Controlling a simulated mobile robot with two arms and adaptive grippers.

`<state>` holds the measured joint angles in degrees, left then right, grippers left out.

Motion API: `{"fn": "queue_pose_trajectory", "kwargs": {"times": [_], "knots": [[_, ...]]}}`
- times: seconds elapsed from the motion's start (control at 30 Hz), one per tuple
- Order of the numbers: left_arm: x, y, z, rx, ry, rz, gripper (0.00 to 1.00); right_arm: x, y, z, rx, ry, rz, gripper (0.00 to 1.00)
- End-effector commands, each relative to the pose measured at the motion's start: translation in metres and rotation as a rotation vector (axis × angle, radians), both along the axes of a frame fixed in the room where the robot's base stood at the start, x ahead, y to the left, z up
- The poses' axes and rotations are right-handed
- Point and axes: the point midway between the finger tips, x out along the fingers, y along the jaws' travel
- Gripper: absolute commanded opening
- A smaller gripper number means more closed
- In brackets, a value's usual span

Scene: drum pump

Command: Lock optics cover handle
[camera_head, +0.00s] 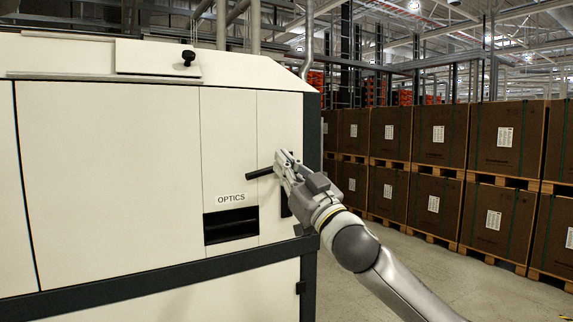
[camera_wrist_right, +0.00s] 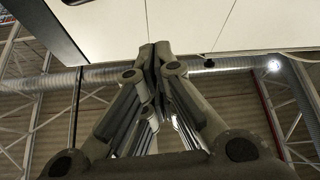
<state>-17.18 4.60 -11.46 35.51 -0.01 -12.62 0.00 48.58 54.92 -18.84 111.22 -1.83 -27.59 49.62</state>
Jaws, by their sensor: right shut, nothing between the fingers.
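The optics cover (camera_head: 230,130) is a cream panel on the machine's front, labelled OPTICS, with a dark recessed slot below the label. A black handle (camera_head: 260,173) sticks out to the left beside my right gripper, nearly level and tilted slightly down to its left end. My right gripper (camera_head: 283,161) is shut and empty, with its fingertips at the right end of the handle; I cannot tell whether they touch. The gripper hides the handle's pivot. In the right wrist view the closed fingers (camera_wrist_right: 155,55) point at the pale panels, and no handle shows. My left gripper is not in view.
The OPTICS label (camera_head: 231,198) and the dark slot (camera_head: 230,225) lie left of and below my gripper. The machine's dark corner post (camera_head: 312,133) stands close to its right. Brown boxes (camera_head: 437,135) on pallets line the right, with open floor before them.

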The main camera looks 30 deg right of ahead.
Motion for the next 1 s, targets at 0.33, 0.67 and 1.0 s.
{"fn": "queue_pose_trajectory", "kwargs": {"times": [0.33,0.67,1.0], "knots": [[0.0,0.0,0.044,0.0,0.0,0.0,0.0,0.055,0.005,0.039,0.002,0.0,0.0,0.0],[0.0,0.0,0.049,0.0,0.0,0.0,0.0,0.067,0.0,0.004,0.002,0.003,0.0,0.0],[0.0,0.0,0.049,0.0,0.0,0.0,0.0,0.068,-0.001,-0.004,0.0,0.0,0.0,0.0]]}}
